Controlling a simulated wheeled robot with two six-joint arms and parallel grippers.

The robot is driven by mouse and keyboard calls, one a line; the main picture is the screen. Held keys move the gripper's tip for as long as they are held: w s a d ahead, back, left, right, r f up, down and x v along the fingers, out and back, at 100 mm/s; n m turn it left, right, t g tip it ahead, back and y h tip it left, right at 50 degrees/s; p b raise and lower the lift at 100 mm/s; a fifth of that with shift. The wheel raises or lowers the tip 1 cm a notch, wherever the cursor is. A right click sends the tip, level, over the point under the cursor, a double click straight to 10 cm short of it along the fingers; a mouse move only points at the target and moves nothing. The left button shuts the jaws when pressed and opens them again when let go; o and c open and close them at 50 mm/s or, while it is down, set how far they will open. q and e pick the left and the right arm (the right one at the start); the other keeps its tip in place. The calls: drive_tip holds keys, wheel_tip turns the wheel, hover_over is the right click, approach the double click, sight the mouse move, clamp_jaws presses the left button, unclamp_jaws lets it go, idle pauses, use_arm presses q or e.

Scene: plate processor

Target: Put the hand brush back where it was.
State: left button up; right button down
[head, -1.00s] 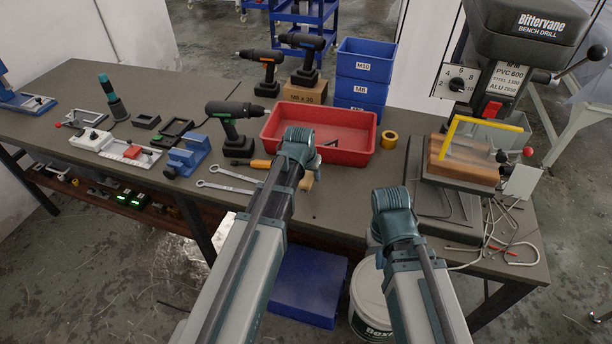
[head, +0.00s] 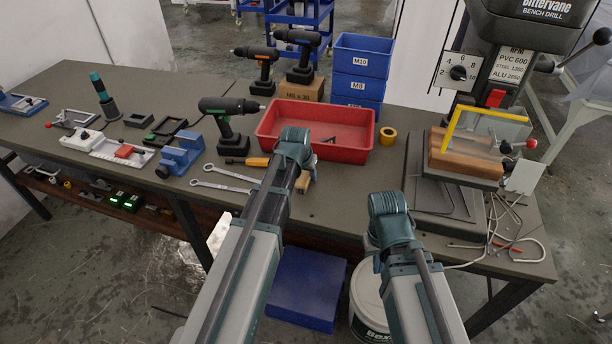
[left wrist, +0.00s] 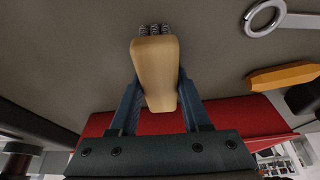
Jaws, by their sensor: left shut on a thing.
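The hand brush (left wrist: 155,72) has a pale wooden body and dark bristle tufts at its far end in the left wrist view. My left gripper (left wrist: 157,98) is shut on its wooden body, one finger on each side. In the head view, part of the brush's wood (head: 304,182) shows just beside my left gripper (head: 298,168), at the front edge of the red tray. My left wrist hides the rest, and I cannot tell whether the brush touches the bench. My right gripper (head: 388,212) is over the bench's front edge, its fingers hidden by the wrist.
The red tray (head: 268,128) lies just behind my left gripper. Two spanners (head: 222,186), an orange-handled tool (head: 255,162) and a cordless drill (head: 228,112) lie to its left. A yellow tape roll (head: 388,137) and the bench drill (head: 470,165) stand to the right.

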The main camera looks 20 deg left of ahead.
use_arm(q)
drive_tip(key=o, duration=1.2)
drive_tip(key=shift+f, duration=0.1)
drive_tip(key=shift+r+p, duration=0.3)
drive_tip(key=shift+p, duration=0.05)
drive_tip(key=p+v, duration=1.1)
drive_tip(key=v, duration=0.1)
drive_tip(key=s+d+f+m+g, duration=0.1)
drive_tip(key=s+d+g, duration=0.1)
drive_tip(key=s+d, duration=0.4)
drive_tip(key=s+d+m+g+y, duration=0.1)
drive_tip(key=s+d+m+g, duration=0.1)
drive_tip(key=s+d, duration=0.5)
drive_tip(key=s+g, duration=0.1)
drive_tip(key=s, duration=0.5)
drive_tip(key=shift+s+d+f+y, duration=0.25)
drive_tip(key=shift+s+f+y, duration=0.05)
drive_tip(key=shift+s+f, duration=0.1)
